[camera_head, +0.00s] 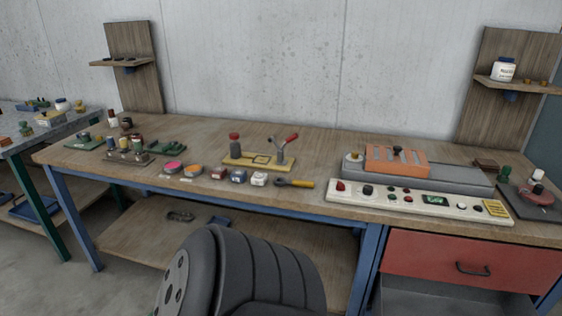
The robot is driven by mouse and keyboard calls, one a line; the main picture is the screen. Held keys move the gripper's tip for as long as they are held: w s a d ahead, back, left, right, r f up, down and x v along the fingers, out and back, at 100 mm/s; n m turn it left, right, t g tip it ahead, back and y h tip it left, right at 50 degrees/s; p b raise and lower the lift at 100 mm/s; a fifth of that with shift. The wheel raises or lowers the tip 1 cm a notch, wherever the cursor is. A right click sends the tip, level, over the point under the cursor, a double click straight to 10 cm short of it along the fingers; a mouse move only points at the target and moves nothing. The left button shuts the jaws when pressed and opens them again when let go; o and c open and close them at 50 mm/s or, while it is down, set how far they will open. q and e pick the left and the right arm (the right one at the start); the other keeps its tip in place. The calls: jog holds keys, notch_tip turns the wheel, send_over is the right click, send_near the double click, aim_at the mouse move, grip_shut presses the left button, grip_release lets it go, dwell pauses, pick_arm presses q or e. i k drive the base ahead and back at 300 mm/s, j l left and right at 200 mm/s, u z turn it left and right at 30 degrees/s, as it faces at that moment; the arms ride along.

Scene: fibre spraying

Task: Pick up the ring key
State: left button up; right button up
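A tool with a yellow handle and a dark, ring-like head (296,184) lies near the front edge of the wooden workbench (330,142); it looks like the ring key. Its head points left, and its handle points right toward the control panel. It lies flat, and nothing covers it. Neither of my grippers is in view. A dark ribbed part at the bottom middle appears to be one of my own arm links; it hides part of the lower shelf.
A red drawer (440,258) is below.

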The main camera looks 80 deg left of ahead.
aim_at(301, 184)
jog(key=u, duration=2.3)
